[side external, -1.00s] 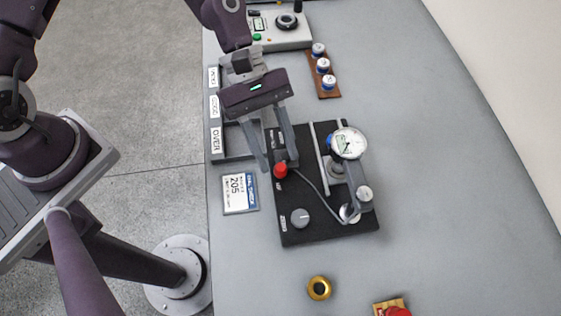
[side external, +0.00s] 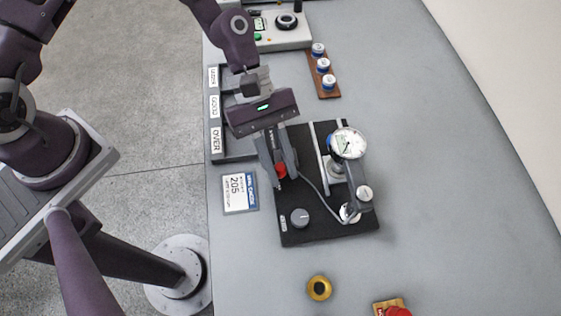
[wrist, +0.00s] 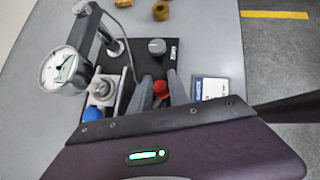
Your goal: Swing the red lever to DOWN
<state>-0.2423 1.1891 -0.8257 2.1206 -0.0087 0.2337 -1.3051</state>
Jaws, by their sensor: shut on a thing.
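The red lever's knob (side external: 280,171) is at the left edge of the black base plate (side external: 315,234). In the wrist view the red knob (wrist: 160,88) sits between my two fingers. My gripper (side external: 279,172) is shut on the red lever, with a finger on either side of the knob. The fingers hide most of the lever's arm and the marking beside it. The dial gauge (side external: 349,143) stands on the same plate, to the right of the lever; it also shows at the left in the wrist view (wrist: 62,70).
A grey knob (side external: 300,217) is on the plate, below the lever. A label card (side external: 239,192) lies left of the plate and a labelled tray (side external: 217,155) lies above the card. A brass ring (side external: 319,288) lies in front. The table's right side is clear.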

